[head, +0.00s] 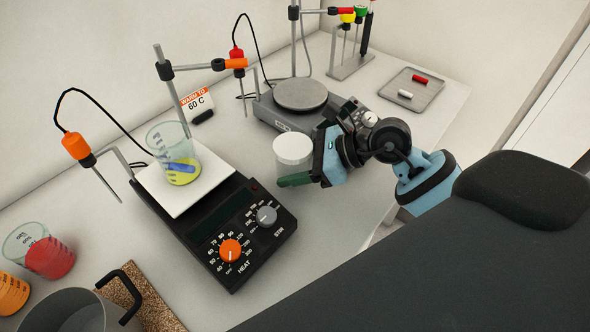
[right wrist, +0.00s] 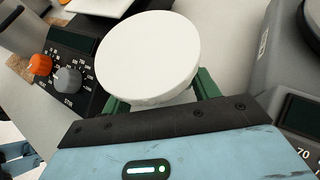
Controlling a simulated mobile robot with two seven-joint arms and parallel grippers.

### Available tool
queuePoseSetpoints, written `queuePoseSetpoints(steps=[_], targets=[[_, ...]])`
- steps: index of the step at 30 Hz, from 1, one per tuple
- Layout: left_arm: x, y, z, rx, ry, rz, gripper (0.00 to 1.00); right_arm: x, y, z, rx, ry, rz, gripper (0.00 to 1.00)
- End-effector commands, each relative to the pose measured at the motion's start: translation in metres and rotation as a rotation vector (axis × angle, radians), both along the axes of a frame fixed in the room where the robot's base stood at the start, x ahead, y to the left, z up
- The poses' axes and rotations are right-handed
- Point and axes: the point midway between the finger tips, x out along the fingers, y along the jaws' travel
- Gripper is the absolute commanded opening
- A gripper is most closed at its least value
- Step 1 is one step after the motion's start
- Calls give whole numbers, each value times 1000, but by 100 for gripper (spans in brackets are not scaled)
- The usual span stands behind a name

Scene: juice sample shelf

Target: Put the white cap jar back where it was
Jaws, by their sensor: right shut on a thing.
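The white cap jar (head: 293,150) is held in my right gripper (head: 297,176), between the hot plate with the beaker and the grey round-plate device. It looks roughly upright. In the right wrist view, the wide white cap (right wrist: 148,55) faces the camera, with green fingers on both sides below it. The cap hides most of the jar body in that view. I cannot tell whether the jar's bottom touches the table. My left gripper does not show in the head view.
A hot plate (head: 222,232) with a beaker (head: 174,152) stands left of the jar. A stirrer with a round plate (head: 300,94) is behind it. A grey tray (head: 412,90) holds small red and white pieces. Table below the gripper is clear.

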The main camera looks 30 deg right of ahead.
Motion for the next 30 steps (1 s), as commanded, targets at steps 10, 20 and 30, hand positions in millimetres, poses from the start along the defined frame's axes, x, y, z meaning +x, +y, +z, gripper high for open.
queuePoseSetpoints(steps=[10,20,30], targets=[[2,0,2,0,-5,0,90,0,0,-22,0,0,-1,0],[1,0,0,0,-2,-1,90,-1,0,-25,0,0,0,68],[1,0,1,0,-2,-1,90,0,0,-25,0,0,0,82]])
